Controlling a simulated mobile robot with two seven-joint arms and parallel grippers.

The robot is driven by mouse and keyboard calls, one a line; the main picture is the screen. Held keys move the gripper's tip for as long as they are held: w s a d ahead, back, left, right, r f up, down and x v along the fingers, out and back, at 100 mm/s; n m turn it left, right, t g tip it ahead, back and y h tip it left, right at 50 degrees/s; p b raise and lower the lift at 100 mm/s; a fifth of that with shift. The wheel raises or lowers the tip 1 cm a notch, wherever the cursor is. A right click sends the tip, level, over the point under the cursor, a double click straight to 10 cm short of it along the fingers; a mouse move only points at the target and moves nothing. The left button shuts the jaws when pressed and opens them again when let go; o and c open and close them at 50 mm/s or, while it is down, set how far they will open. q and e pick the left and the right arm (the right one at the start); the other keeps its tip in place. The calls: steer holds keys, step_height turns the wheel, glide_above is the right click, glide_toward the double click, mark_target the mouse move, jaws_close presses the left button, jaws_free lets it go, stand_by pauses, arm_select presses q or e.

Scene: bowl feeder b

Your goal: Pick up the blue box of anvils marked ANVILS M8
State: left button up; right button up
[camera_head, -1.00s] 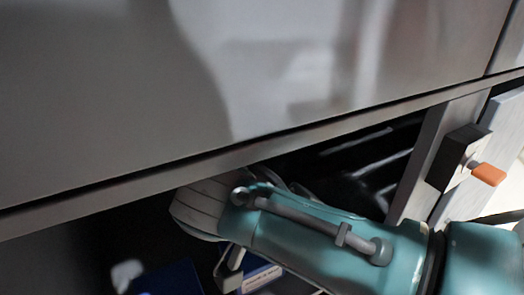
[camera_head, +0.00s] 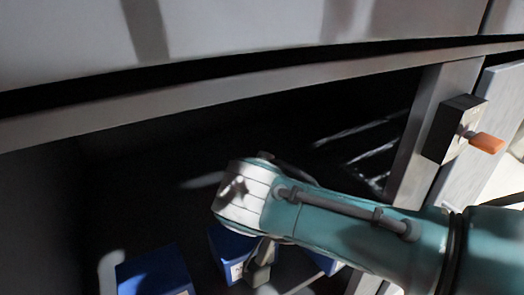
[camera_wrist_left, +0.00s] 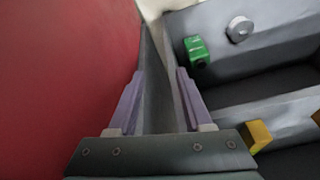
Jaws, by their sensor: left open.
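Blue boxes stand inside the dark, open compartment in the head view. One blue box (camera_head: 155,274) is at the lower left. A second blue box (camera_head: 225,243) with a pale label is partly behind my right gripper, and a third blue box (camera_head: 325,264) shows below my arm. No label is readable, so I cannot tell which is marked ANVILS M8. My right gripper (camera_head: 259,266) reaches in from the right, beside the second box; its fingers are mostly hidden. My left gripper (camera_wrist_left: 160,75) is open and empty in the left wrist view.
A grey front panel (camera_head: 250,40) overhangs the compartment. A dark block with an orange-tipped knob (camera_head: 487,146) is on the right. In the left wrist view, a red surface (camera_wrist_left: 65,80) is close at left; a green block (camera_wrist_left: 196,50) and a yellow block (camera_wrist_left: 257,136) are at right.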

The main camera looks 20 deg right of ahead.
steer(key=c, duration=0.9)
steer(key=shift+c, duration=0.5)
steer(key=shift+r, duration=0.1)
